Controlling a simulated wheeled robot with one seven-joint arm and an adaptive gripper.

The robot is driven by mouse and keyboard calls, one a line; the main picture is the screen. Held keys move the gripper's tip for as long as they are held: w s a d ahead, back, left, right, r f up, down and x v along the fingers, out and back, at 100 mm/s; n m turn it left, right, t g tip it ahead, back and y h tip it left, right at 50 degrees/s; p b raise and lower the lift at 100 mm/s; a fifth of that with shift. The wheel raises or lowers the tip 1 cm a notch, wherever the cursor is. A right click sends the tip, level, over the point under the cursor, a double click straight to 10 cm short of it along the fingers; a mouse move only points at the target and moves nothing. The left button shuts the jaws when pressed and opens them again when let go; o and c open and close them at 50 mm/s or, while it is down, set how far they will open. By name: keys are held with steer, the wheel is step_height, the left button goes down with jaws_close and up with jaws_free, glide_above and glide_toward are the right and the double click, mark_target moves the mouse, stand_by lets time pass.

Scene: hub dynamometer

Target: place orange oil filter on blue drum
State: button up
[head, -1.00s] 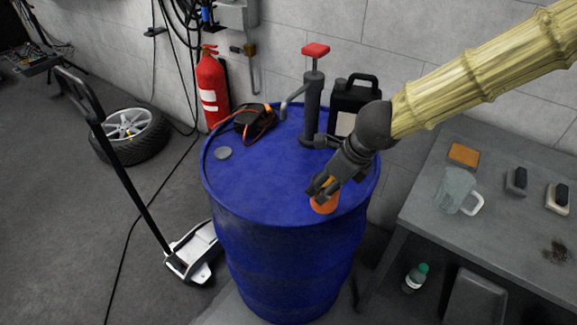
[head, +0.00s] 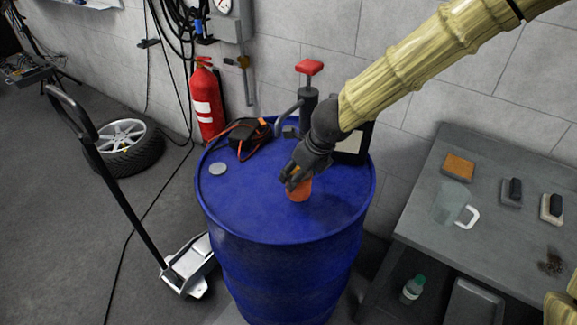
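The blue drum (head: 255,205) stands upright in the middle of the head view. The orange oil filter (head: 300,190) is at the drum's top, right of its centre. My gripper (head: 298,181) is over the filter from above, with its dark fingers around the filter's upper part. The fingers hide that part, and I cannot tell whether they press on it. I also cannot tell whether the filter's base touches the drum top.
A hand pump with a red handle (head: 309,67), a black device with an orange cable (head: 246,138) and a grey cap (head: 218,168) are on the drum. A grey table (head: 420,215) with a jug (head: 450,203) stands right. The drum top's front left is clear.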

steer(key=shift+w+a+f+p, duration=0.2)
steer(key=shift+w+a+f, duration=0.25)
steer(key=shift+w+f, duration=0.35)
steer(key=shift+w+a+f+p, duration=0.25)
steer(key=shift+w+a+f, duration=0.25)
steer(key=shift+w, duration=0.45)
steer(key=shift+w+a+f+p, duration=0.2)
steer(key=shift+w+a+f, duration=0.15)
steer(key=shift+w+f, duration=0.45)
steer(key=o, duration=1.6)
steer(key=shift+p+v, duration=0.3)
steer(key=shift+v, duration=5.75)
steer(key=shift+a, duration=0.1)
